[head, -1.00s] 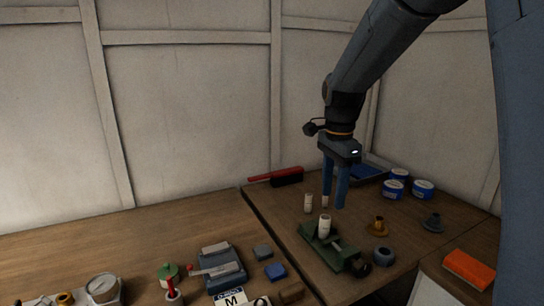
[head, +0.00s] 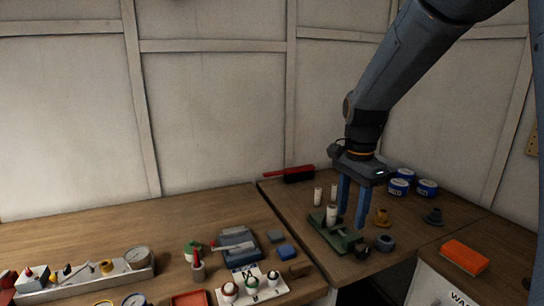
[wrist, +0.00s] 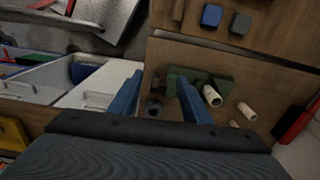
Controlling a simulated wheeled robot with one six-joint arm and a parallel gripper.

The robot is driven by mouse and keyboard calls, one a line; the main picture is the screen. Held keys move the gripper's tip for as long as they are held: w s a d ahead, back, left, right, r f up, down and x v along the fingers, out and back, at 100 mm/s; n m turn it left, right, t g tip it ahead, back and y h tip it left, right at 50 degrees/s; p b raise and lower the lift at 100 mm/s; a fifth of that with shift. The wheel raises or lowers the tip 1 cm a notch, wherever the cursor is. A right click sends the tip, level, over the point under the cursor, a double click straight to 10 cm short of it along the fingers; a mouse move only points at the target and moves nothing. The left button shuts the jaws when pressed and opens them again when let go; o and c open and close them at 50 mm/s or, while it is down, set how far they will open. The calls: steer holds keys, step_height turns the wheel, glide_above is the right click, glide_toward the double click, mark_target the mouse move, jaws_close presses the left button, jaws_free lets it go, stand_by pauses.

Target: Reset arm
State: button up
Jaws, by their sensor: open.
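My gripper (head: 352,203) points down with its two blue fingers apart and nothing seen between them. In the head view it hangs by the green fixture (head: 330,236) on the right-hand bench; I cannot tell its exact height. A white cylinder (head: 331,215) stands at the green fixture. Two more white cylinders (head: 317,196) stand on the bench behind it. In the wrist view my two fingers frame a dark round part (wrist: 153,107), and the green fixture (wrist: 218,88) is partly hidden behind the right finger.
Blue-and-white tins (head: 427,188), a brass part (head: 382,217) and a grey ring (head: 385,242) stand near my gripper. A red brush (head: 297,173) lies at the wall. An orange block (head: 465,257) is at right. Several tools crowd the left bench, whose back strip is clear.

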steer(key=s+f+n, duration=0.5)
steer(key=s+n, duration=0.1)
steer(key=s, duration=0.2)
steer(key=s+f+n+t, duration=0.1)
steer(key=s+f+n, duration=0.4)
steer(key=s+n, duration=0.2)
steer(key=shift+s, duration=0.8)
steer(key=shift+a+r, duration=0.1)
steer(key=shift+c, duration=0.2)
